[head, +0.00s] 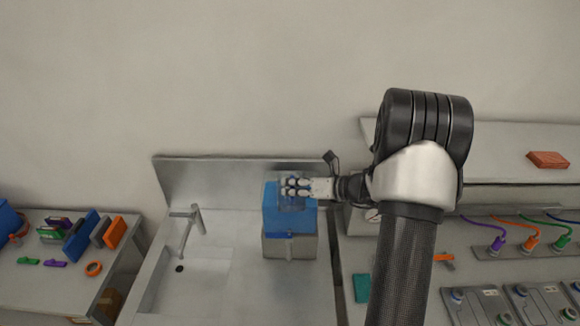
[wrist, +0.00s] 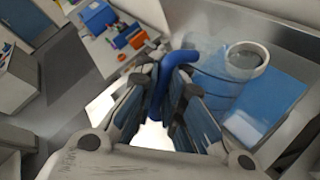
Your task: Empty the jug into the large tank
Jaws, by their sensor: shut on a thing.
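My gripper (head: 298,187) is shut on the blue handle (wrist: 160,75) of the jug. The jug (wrist: 205,70) is clear and bluish with a pale round rim; in the wrist view it is to the right of my fingers. In the head view the jug (head: 293,203) is faint and partly covered by my fingers. It shows in front of a blue-topped box (head: 270,222) with a grey lower part, which may be the large tank. A blue flat surface (wrist: 268,105) lies by the jug in the wrist view. I cannot tell whether they touch, nor the liquid level.
A steel sink (head: 205,278) with a tap (head: 190,230) is left of the box. A side table (head: 60,290) at the far left holds several coloured parts. On the right, a bench has cables, grey modules and an orange-red block (head: 548,159) on a shelf.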

